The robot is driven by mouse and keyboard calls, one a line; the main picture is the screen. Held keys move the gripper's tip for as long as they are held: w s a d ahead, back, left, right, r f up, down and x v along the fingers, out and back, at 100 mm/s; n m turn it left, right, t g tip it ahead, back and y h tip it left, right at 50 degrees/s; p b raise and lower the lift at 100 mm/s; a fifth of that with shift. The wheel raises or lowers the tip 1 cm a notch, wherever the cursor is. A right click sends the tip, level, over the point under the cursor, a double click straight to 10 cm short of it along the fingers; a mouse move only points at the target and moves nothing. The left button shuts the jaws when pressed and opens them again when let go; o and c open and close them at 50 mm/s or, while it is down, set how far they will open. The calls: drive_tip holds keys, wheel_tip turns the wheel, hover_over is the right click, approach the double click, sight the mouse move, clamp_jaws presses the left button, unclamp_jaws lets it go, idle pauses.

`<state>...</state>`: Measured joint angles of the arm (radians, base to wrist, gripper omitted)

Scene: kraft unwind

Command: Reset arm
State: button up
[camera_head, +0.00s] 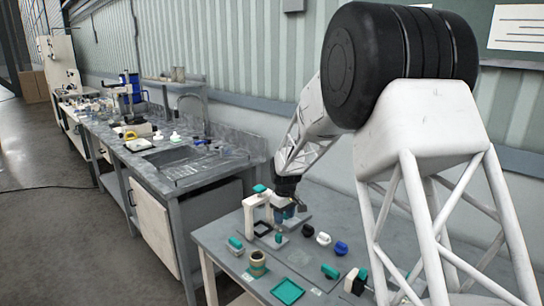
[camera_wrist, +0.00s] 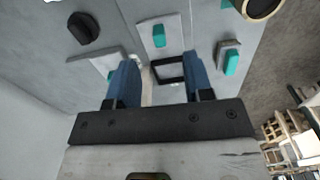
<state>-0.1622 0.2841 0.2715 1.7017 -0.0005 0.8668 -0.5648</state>
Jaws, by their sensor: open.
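My gripper (camera_wrist: 162,75) is open, with its two blue fingers spread and nothing visible between their tips in the wrist view. In the head view my gripper (camera_head: 288,213) hangs low over the back left of the grey table (camera_head: 215,236), close beside a white upright stand (camera_head: 250,214). I cannot tell whether it touches the stand. A black square frame (camera_wrist: 170,70) shows beyond the gap between the fingers, at the foot of the stand. My arm reaches down to the left from its white lattice mount.
A tan ring-shaped roll (camera_head: 257,263), a teal tray (camera_head: 288,291) and a teal piece (camera_head: 330,271) lie toward the front. Black (camera_head: 308,230), white (camera_head: 323,238) and blue (camera_head: 341,247) knobs sit right of my gripper. A sink bench (camera_head: 185,165) stands left. Space above the table is open.

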drive_tip(key=s+d+r+m, duration=0.1)
drive_tip(key=s+d+r, duration=0.2)
drive_tip(key=s+r, duration=0.45)
drive_tip(key=s+d+r+m+t, duration=0.1)
drive_tip(key=s+d+r+m, duration=0.2)
drive_tip(key=s, duration=0.7)
drive_tip(key=s+d+r, duration=0.3)
drive_tip(key=s+r, duration=0.3)
drive_tip(key=s, duration=0.3)
drive_tip(key=s+d+m, duration=0.2)
drive_tip(key=s, duration=1.1)
drive_tip(key=s+d+m+t, duration=0.1)
drive_tip(key=s+d+m, duration=0.1)
drive_tip(key=s, duration=1.1)
drive_tip(key=shift+d+m, duration=0.3)
drive_tip(key=shift+d, duration=0.1)
